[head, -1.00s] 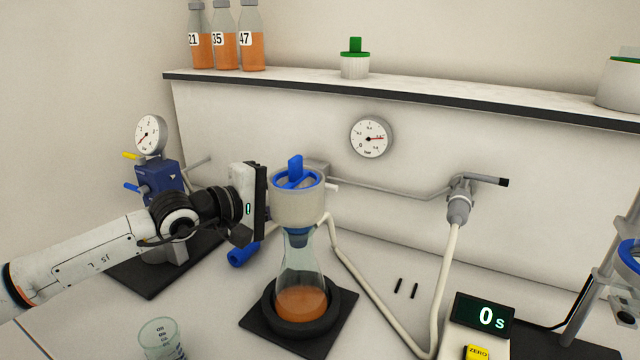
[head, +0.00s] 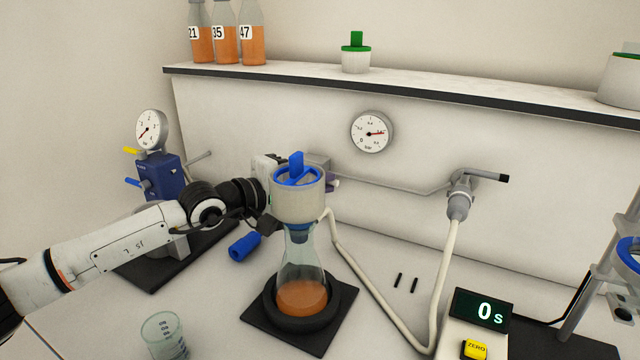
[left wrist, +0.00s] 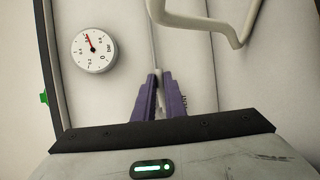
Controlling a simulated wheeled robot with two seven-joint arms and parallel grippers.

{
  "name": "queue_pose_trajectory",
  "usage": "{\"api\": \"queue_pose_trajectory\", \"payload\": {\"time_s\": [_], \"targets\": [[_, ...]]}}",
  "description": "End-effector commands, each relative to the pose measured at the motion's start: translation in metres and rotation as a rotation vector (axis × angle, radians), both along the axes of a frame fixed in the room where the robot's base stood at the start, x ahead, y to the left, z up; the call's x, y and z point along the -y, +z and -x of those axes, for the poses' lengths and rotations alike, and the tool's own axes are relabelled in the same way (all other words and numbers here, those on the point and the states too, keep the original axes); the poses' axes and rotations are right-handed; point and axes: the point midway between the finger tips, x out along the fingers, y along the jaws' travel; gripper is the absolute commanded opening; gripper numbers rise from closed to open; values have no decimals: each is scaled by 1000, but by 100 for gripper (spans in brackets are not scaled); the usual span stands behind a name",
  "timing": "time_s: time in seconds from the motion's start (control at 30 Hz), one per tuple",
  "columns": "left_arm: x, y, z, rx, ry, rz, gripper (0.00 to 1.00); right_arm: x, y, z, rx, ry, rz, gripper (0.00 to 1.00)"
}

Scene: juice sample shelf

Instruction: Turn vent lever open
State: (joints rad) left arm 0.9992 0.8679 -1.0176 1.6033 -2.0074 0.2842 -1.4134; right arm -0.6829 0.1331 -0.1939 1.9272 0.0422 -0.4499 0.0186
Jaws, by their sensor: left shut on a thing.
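In the head view, the left gripper (head: 334,183) reaches behind the blue-topped funnel (head: 298,205). My right gripper is not in view.
The funnel sits on a flask (head: 301,270) of orange liquid in a dark ring, close to my left wrist. A round gauge (head: 372,132) hangs on the panel. A pale hose (head: 445,280) runs to a grey valve (head: 460,190). A beaker (head: 165,335) stands at front left.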

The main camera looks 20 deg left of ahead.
Motion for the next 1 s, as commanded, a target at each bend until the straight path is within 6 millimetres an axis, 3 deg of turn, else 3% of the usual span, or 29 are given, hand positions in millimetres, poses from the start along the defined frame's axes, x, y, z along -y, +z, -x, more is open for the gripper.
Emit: {"api": "queue_pose_trajectory", "payload": {"time_s": [0.17, 0.5, 0.7, 1.0], "targets": [[-1, -3, 0, -7, 2, 39, 0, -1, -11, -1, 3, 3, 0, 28], [-5, 5, -1, -64, 2, 332, 0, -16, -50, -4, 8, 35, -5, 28], [-7, 16, -2, -93, 1, 473, 0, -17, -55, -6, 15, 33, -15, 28], [-8, 19, -2, -98, 1, 488, 0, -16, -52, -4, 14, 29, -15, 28]]}}
